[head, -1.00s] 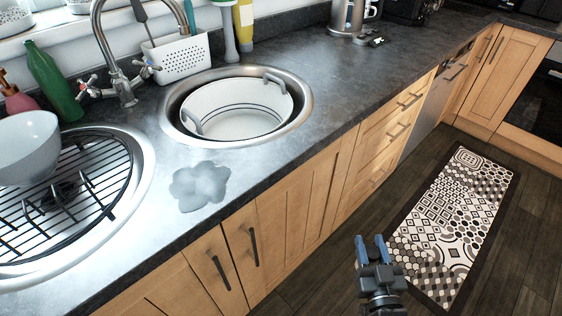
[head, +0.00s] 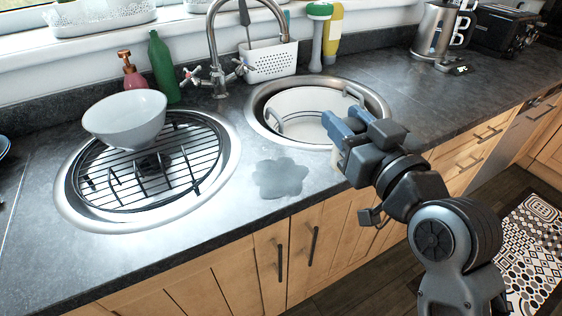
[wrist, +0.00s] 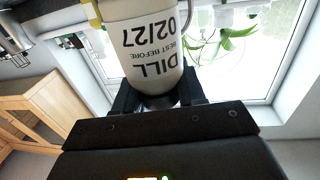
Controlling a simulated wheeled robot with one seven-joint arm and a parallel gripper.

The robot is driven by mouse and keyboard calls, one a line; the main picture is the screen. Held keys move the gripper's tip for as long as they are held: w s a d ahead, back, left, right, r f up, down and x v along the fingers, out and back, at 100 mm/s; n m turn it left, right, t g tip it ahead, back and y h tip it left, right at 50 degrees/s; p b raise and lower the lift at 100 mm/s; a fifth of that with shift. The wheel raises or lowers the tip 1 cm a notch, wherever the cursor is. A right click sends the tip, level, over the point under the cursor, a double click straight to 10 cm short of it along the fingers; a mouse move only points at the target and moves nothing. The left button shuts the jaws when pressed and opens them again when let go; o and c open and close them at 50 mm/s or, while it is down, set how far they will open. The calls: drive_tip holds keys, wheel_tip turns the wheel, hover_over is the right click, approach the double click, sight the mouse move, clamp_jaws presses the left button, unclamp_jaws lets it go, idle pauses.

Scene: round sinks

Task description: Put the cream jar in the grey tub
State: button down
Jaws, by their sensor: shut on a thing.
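In the head view my gripper (head: 344,124) has blue fingertips and is at the near right side of the right sink; only a small pale part of the jar (head: 339,157) shows below the fingers. The tub (head: 305,104), pale whitish grey with grey handles and a dark line inside, sits in the right round sink. My gripper hides part of its near right side.
The left sink (head: 74,205) has a black rack (head: 120,185) with a pale bowl (head: 125,120) on it. A tall tap (head: 214,65) stands between the sinks. A grey flower-shaped mat (head: 280,178) lies on the counter. Bottles and a white basket (head: 268,60) stand behind.

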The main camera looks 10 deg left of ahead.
drive_tip(key=shift+w+a+f+p, duration=0.4)
drive_tip(key=shift+w+a+f, duration=0.55)
drive_tip(key=shift+a+f, duration=0.75)
drive_tip(key=shift+w+a+f+p, duration=0.45)
drive_tip(key=shift+w+a+f, duration=0.5)
drive_tip(key=shift+a+f, duration=0.7)
drive_tip(key=shift+w+a+f+p, duration=0.4)
drive_tip(key=shift+w+a+f, duration=0.55)
drive_tip(key=shift+a+f, duration=0.75)
drive_tip(key=shift+d+f, duration=0.3)
drive_tip(key=shift+f, duration=0.05)
drive_tip(key=shift+f, duration=0.15)
drive_tip(key=c, duration=0.7)
unclamp_jaws()
drive_tip(key=shift+o, duration=0.2)
